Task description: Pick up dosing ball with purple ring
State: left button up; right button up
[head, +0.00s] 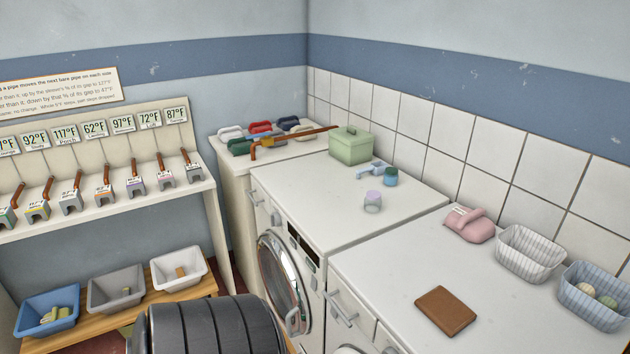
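A small pale grey cup-like piece with a purple top (373,201) stands on the white top of the washing machine (310,195), near its middle right. It looks like the dosing ball with the purple ring, but it is too small to make out the ring clearly. A blue-green piece (391,177) of similar size stands behind it to the right, beside a light blue object (371,169). Nothing touches the purple-topped piece. Neither of my grippers is in view.
A green lidded box (350,146) stands behind on the same top. The right machine's top holds a brown book-like block (445,311), a pink container (470,225) and two wire baskets (530,254). A dark ribbed cylinder (210,328) is at the bottom.

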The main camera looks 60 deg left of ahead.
aim_at(373, 202)
jog(key=u, duration=0.4)
jog(key=j+u, duration=0.1)
jog(key=u, duration=0.7)
jog(key=j+u, duration=0.1)
jog(key=u, duration=0.35)
